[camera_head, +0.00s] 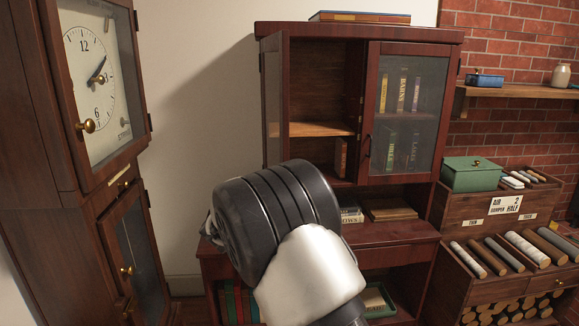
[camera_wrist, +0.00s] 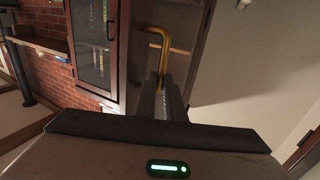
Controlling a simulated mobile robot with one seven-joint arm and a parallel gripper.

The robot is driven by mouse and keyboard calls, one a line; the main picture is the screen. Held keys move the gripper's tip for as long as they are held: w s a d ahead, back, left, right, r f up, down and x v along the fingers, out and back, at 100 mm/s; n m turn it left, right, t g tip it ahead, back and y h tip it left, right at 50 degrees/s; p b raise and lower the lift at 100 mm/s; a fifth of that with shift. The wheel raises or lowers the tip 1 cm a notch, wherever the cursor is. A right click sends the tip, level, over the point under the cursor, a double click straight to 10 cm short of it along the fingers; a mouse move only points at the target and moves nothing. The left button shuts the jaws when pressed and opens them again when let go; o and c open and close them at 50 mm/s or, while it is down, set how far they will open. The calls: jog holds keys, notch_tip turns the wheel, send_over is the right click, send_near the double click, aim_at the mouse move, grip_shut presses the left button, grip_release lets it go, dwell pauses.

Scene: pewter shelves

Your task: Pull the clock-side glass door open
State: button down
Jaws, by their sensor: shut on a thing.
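The clock-side glass door (camera_head: 274,95) is the left door of the dark red-brown cabinet. It stands swung well out, seen nearly edge-on in the head view, with the left compartment exposed behind it. In the wrist view my gripper (camera_wrist: 164,84) is shut on the brass-coloured handle (camera_wrist: 159,36) of this door. The handle's bent upper part shows above the fingers. In the head view my arm hides my gripper and the door's lower part. The tall wooden clock (camera_head: 97,80) stands at the far left.
The right glass door (camera_head: 411,105) is shut, with books behind it; it also shows in the wrist view (camera_wrist: 93,40). A green box (camera_head: 472,175) and a crate of rolls (camera_head: 505,285) stand right of the cabinet. Bare wall lies between clock and cabinet.

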jog(key=shift+a+r+m+h+p, duration=0.15)
jog(key=shift+a+r+h+p, duration=0.1)
jog(key=shift+a+p, duration=0.15)
jog(key=shift+a+r+m+h+p, duration=0.15)
jog(key=shift+a+r+h+p, duration=0.15)
jog(key=shift+a, duration=0.2)
jog(key=shift+d, duration=0.1)
jog(key=c, duration=2.1)
grip_release()
jog(key=shift+w, duration=0.1)
jog(key=shift+o, duration=1.3)
jog(key=shift+w+f, duration=0.15)
jog(key=v, duration=1.7)
jog(key=shift+s+f, duration=0.15)
jog(key=shift+s, duration=0.1)
